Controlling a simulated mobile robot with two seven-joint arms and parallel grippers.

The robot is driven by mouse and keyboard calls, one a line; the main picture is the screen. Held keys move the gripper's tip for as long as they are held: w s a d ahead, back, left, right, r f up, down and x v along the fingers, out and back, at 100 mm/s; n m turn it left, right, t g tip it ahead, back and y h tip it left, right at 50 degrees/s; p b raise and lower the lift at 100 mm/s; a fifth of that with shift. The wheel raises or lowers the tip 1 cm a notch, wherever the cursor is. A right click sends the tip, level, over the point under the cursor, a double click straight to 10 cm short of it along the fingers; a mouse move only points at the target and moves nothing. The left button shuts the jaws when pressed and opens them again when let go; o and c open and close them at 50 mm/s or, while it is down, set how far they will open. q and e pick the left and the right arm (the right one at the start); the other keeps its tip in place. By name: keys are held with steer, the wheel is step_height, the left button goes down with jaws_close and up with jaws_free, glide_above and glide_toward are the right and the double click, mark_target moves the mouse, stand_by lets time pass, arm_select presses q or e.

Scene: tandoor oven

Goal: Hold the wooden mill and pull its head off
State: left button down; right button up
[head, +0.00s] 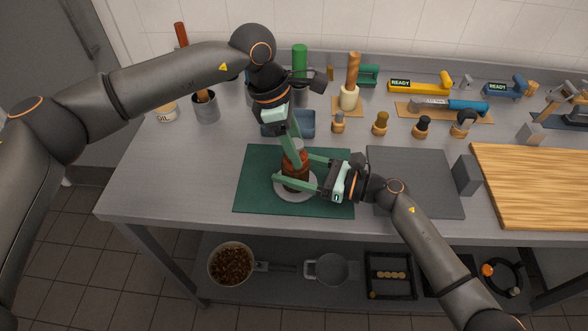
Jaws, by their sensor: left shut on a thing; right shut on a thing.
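The wooden mill (294,181) stands upright on a pale round dish on the dark green mat (252,199). Its body is reddish brown, and its upper part is largely hidden by my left gripper. My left gripper (295,152) comes down from above and is shut on the mill's head. My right gripper (289,178) reaches in from the right, low over the mat, and is shut on the mill's body with a finger on either side. I cannot tell whether the head and body are apart.
A dark grey board (413,184) and a wooden cutting board (535,185) lie to the right. A blue tray (302,124) sits behind the mat. The counter left of the mat is clear.

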arm_select(q)
steer(key=shift+r, duration=0.25)
arm_select(e)
steer(key=shift+f, duration=0.1)
arm_select(q)
steer(key=shift+r, duration=0.7)
steer(key=shift+r, duration=0.15)
steer(key=shift+r, duration=2.95)
arm_select(e)
steer(key=o, duration=1.5)
